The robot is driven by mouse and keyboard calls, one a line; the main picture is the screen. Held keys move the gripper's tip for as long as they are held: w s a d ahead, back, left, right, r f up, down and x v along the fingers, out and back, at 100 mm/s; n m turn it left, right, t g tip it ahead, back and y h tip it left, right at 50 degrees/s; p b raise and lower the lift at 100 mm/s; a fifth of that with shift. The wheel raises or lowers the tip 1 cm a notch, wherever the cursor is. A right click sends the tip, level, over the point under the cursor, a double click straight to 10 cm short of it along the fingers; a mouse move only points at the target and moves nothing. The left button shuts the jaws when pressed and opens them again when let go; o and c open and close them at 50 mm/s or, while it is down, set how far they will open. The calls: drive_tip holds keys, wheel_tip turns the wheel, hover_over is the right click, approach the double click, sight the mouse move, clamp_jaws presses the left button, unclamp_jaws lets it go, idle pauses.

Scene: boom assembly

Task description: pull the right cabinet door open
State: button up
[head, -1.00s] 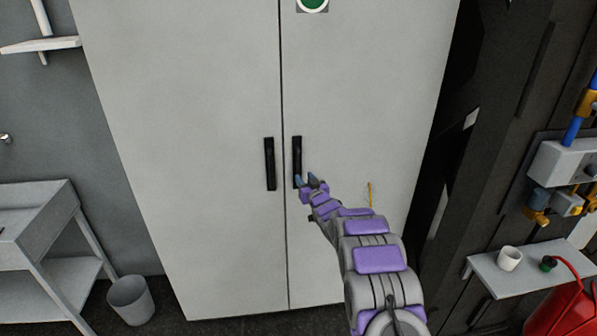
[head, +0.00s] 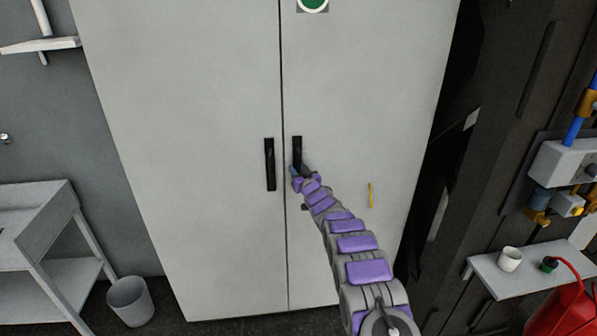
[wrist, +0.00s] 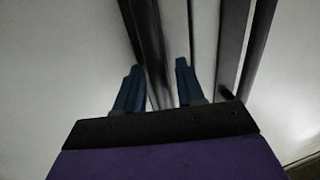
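The tall pale grey cabinet stands ahead with its right door (head: 350,90) and left door (head: 190,110) flush at the seam, both closed. The right door's black upright handle (head: 297,148) is just right of the seam; its lower part is hidden by my gripper. My gripper (head: 299,171) is at the lower end of that handle. In the wrist view its two blue fingers (wrist: 158,85) stand apart, with a dark bar (wrist: 152,40), apparently the handle, running between them. A gap shows beside the right finger; firm contact cannot be seen.
The left door's handle (head: 270,164) is close to the left of my gripper. A yellow strip (head: 370,195) is on the right door. A wall shelf (head: 515,272) with a white cup (head: 509,259) stands right; a bin (head: 131,300) and bench (head: 40,225) stand left.

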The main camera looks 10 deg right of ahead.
drive_tip(key=shift+w+r, duration=0.1)
idle(0.3)
clamp_jaws()
idle(0.4)
